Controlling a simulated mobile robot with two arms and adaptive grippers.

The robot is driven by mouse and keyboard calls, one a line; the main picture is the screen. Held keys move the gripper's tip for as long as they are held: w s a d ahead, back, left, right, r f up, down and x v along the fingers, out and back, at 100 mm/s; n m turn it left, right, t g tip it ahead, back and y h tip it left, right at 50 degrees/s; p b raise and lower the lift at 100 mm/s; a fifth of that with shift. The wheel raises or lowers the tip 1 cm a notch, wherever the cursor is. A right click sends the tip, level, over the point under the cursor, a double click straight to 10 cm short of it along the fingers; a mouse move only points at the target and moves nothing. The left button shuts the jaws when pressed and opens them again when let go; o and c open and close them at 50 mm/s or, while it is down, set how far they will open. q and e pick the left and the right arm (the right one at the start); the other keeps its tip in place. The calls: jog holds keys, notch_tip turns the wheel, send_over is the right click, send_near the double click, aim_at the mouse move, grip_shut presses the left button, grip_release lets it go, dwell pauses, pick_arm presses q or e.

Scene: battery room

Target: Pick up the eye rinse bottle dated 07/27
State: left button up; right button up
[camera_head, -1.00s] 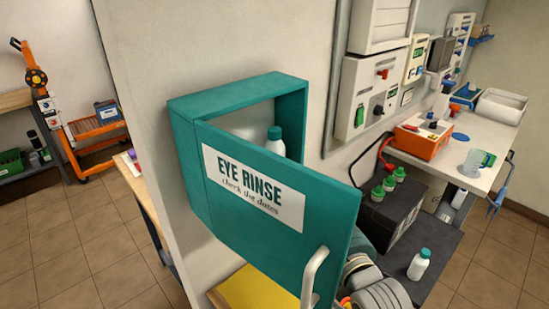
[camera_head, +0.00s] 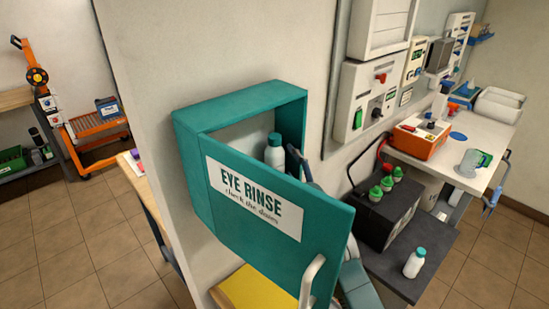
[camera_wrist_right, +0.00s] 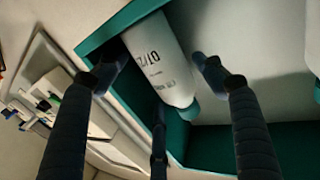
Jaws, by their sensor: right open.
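The teal eye rinse cabinet (camera_head: 190,165) hangs on the wall with its labelled door (camera_head: 270,255) swung open. A white bottle with a teal cap (camera_head: 274,152) stands inside; the door hides its lower part. My right gripper (camera_head: 297,160) reaches in just right of it. In the right wrist view, a white bottle (camera_wrist_right: 160,62) lies between the spread fingers of my right gripper (camera_wrist_right: 155,72). Its label starts "07/2"; the last digit is not clear. Part of another bottle (camera_wrist_right: 316,90) shows at the right edge. My left gripper is not in view.
Another white, teal-capped bottle (camera_head: 414,263) stands on the dark grey shelf (camera_head: 440,245), beside a black battery (camera_head: 385,215) with green caps. A yellow-topped thing (camera_head: 245,288) sits below the cabinet. The open door and cabinet walls closely surround my right gripper.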

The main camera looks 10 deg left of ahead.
jog(key=shift+w+a, duration=0.15)
jog(key=shift+w, duration=0.1)
jog(key=c, duration=1.2)
